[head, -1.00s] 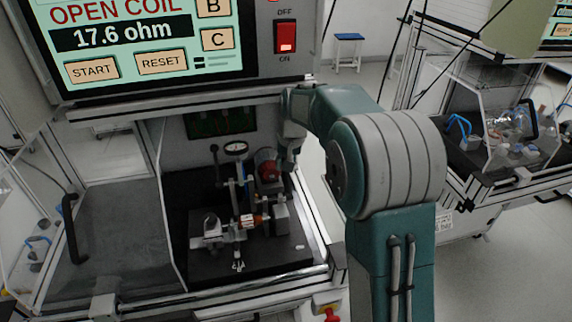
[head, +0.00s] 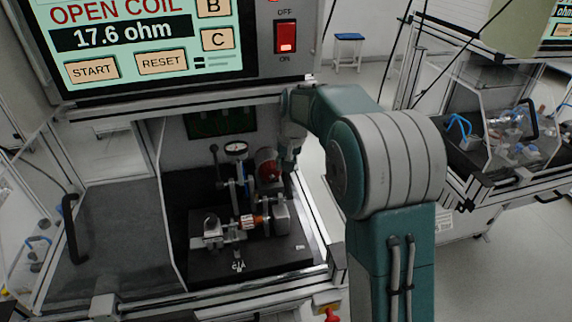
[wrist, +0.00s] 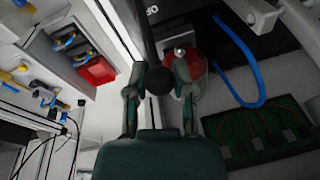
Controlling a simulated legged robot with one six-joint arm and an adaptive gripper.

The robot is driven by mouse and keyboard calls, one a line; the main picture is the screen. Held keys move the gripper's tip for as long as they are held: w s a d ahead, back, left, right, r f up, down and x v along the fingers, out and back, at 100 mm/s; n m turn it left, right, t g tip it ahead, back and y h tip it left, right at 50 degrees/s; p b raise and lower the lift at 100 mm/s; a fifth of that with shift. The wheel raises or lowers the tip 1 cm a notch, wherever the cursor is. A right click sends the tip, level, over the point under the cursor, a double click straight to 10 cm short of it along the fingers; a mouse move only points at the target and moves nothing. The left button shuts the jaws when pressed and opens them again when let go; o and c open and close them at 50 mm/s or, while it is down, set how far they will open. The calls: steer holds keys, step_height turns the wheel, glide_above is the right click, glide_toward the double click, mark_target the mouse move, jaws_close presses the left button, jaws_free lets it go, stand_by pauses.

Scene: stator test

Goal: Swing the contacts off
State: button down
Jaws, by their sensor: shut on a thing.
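My gripper (wrist: 157,85) is shut on a round black knob (wrist: 158,79) in the wrist view. In the head view my gripper (head: 288,163) is at the right back of the test fixture, beside a red round part (head: 268,171). A dark thin rod (head: 289,186) runs down below it toward a grey block (head: 281,215). An orange-brown part (head: 251,221), probably the stator, sits between this block and the left grey clamp (head: 213,227). The contacts are too small to make out clearly.
The screen (head: 140,40) reads OPEN COIL, 17.6 ohm. A red rocker switch (head: 286,37) is beside it. A blue cable (wrist: 240,75) and green board (wrist: 260,135) show in the wrist view.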

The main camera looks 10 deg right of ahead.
steer(key=shift+s+a+f, duration=0.1)
steer(key=shift+f, duration=0.15)
stand_by(0.5)
steer(key=shift+c, duration=2.3)
jaws_free()
steer(key=shift+a+r, duration=0.1)
steer(key=shift+r, duration=0.05)
step_height(320, 180, up, 12)
steer(key=s+d, duration=0.1)
steer(key=shift+s, duration=0.3)
steer(key=shift+d, duration=0.1)
